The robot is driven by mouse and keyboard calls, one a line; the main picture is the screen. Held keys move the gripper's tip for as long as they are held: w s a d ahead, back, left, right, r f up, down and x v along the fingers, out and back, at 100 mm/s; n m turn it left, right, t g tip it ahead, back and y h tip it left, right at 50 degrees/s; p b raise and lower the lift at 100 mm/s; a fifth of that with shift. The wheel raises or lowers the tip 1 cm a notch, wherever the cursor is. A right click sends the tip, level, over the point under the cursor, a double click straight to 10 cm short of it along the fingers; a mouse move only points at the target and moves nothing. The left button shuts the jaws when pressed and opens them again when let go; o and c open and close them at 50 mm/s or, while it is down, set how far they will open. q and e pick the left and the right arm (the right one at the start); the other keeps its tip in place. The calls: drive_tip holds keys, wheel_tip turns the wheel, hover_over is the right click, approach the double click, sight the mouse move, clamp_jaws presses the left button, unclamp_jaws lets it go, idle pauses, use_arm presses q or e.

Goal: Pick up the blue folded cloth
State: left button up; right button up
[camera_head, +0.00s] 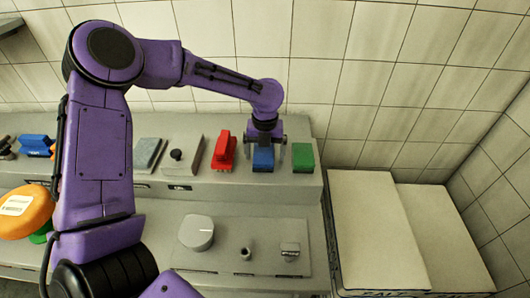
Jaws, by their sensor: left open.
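The blue folded cloth (263,160) lies on the upper ledge of the grey counter, between a red brush-like object and a green block. My left gripper (266,143) comes down from above, right over the blue cloth, with its fingers open at either side of the cloth's upper part. Whether the fingers touch the cloth cannot be told. My right gripper is not in view.
The red object (223,152) stands close on the left and the green block (302,157) close on the right. A grey round piece (196,232) sits on the lower counter. Pale stacked slabs (375,230) stand at right. A tiled wall rises behind.

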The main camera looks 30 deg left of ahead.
use_arm(q)
drive_tip(key=shift+s, duration=0.35)
drive_tip(key=shift+s+r, duration=0.15)
drive_tip(key=shift+s, duration=0.05)
drive_tip(key=shift+c, duration=0.9)
drive_tip(key=c, duration=0.5)
drive_tip(key=shift+w, duration=0.15)
drive_tip(key=c, duration=0.4)
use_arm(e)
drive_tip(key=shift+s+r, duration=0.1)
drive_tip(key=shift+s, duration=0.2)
use_arm(q)
drive_tip(key=shift+o, duration=0.2)
